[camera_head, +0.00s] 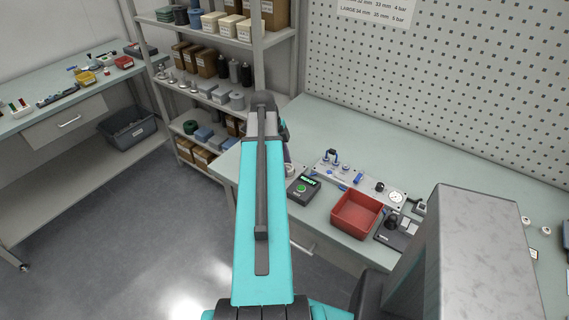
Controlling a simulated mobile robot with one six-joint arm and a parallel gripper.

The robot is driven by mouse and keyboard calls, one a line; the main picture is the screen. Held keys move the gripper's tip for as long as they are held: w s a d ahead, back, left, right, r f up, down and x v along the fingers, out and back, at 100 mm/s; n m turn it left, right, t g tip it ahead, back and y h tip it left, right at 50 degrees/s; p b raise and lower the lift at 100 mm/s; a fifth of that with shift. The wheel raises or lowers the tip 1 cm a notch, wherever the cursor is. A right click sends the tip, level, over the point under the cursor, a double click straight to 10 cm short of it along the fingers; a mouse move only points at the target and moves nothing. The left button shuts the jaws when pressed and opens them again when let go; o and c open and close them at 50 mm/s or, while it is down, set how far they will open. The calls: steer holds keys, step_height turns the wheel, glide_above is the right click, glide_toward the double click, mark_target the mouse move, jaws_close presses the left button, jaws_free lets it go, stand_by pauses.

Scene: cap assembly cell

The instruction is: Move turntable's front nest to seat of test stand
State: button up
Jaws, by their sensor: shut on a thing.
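My teal arm reaches away from the camera over the near left end of the right bench. Its forearm hides its far end, and my gripper is not visible. What it holds cannot be seen. A light grey plate (369,187) with blue clamps and a round gauge (396,197) lies on the bench; it may be the test stand, but I cannot tell for sure. No seat can be clearly made out. The turntable and its front nest cannot be made out; part of the bench is behind my arm.
A black box with a green display (304,188) sits right of my arm. A red bin (356,214) and a dark device (397,232) stand near the bench's front edge. A stocked shelf rack (201,87) and another bench (65,106) are to the left. Pegboard backs the right bench.

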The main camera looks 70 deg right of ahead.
steer(key=shift+f, duration=0.1)
steer(key=o, duration=1.1)
steer(key=shift+o, duration=0.2)
steer(key=b+v, duration=0.3)
steer(key=v, duration=1.1)
steer(key=shift+f, duration=0.1)
